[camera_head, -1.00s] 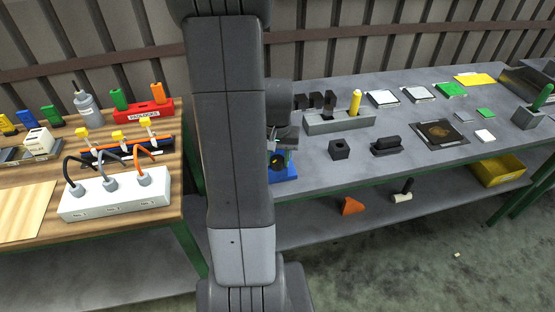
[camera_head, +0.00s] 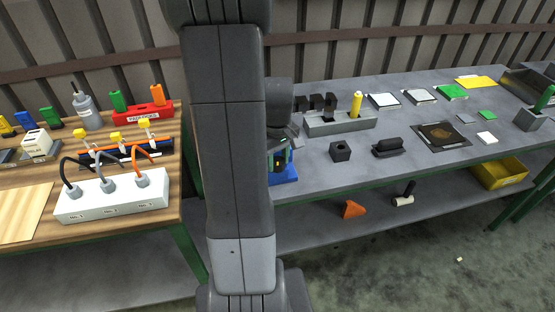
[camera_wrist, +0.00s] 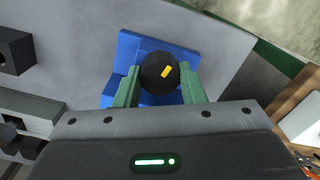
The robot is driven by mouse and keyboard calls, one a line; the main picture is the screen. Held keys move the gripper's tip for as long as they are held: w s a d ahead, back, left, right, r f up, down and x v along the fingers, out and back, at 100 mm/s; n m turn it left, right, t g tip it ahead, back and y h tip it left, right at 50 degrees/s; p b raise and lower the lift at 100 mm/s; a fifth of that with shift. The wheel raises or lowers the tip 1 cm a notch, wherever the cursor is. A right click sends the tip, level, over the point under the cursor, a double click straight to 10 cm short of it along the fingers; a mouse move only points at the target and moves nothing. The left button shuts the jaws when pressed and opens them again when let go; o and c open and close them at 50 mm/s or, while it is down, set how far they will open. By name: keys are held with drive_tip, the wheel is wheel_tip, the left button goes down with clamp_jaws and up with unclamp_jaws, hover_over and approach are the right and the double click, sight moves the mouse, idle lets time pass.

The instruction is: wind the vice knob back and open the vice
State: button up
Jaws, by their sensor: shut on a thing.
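The blue vice (camera_head: 287,174) stands at the left end of the grey table, partly hidden behind my arm in the head view. In the wrist view the vice (camera_wrist: 130,50) lies beyond my gripper.
A grey holder (camera_head: 338,122) with a yellow-topped piece and black blocks stands just right of the vice. A dark block (camera_head: 340,151) sits in front of it. The wooden table (camera_head: 20,210) with a white socket box (camera_head: 112,198) is to the left.

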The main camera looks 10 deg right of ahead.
sight(277, 160)
idle(0.3)
drive_tip(key=o, duration=1)
drive_tip(key=shift+r, duration=0.1)
wheel_tip(277, 160, up, 14)
drive_tip(key=shift+f, duration=0.15)
wheel_tip(277, 160, down, 14)
idle(0.6)
